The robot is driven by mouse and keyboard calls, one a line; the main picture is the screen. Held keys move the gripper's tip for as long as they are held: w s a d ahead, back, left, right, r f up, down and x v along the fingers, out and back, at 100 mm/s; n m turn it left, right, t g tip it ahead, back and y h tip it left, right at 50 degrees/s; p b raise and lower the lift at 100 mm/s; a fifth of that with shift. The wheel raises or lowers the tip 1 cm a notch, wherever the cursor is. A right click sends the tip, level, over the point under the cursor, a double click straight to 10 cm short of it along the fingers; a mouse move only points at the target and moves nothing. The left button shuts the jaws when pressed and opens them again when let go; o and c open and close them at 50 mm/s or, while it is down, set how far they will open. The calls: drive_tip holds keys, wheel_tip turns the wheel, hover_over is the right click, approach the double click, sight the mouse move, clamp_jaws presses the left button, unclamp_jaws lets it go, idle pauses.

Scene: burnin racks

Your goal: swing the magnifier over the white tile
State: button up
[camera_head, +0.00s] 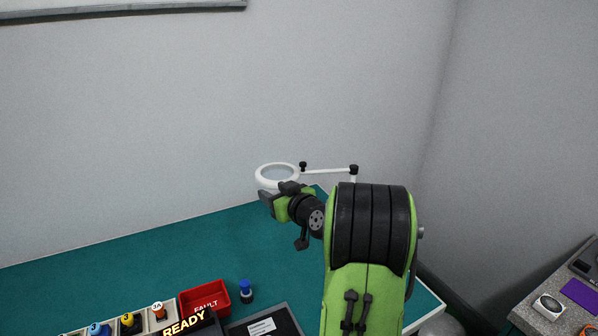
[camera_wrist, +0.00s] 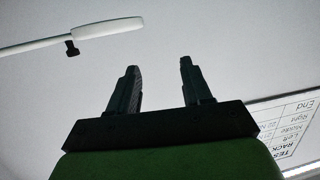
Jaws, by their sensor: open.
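The magnifier (camera_head: 259,177) is a white ring with a pale lens on a jointed white arm (camera_head: 328,171) with black knobs. It hangs over the back of the teal bench near the wall. My gripper (camera_head: 268,198) is just below and in front of the ring in the head view; whether it touches cannot be told there. In the wrist view the magnifier's ring shows edge-on at the upper left (camera_wrist: 108,28), apart from my fingers. My gripper (camera_wrist: 158,82) is open with nothing between its fingers. I cannot make out the white tile in either view.
The teal bench (camera_head: 130,260) is clear at the left and middle. A red FAULT bin (camera_head: 190,309), a blue-capped bottle (camera_head: 246,292), a dark tray (camera_head: 290,318) and several coloured items in a rack stand at the front. A grey side table (camera_head: 535,318) is at the right.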

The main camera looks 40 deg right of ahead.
sight(304, 168)
drive_tip(key=s+d+f+m+t+h, duration=0.1)
drive_tip(key=s+d+f+m+h, duration=0.1)
drive_tip(key=d, duration=0.4)
drive_tip(key=s+d+f+m+h, duration=0.1)
drive_tip(key=s+d+f+h, duration=0.15)
drive_tip(key=d, duration=0.45)
drive_tip(key=p+x, duration=0.1)
drive_tip(key=x, duration=0.4)
drive_tip(key=p+x, duration=0.2)
drive_tip(key=x, duration=0.3)
drive_tip(key=r+p+x, duration=0.1)
drive_tip(key=x, duration=0.4)
drive_tip(key=shift+w+r, duration=0.15)
drive_tip(key=shift+w, duration=0.05)
clamp_jaws()
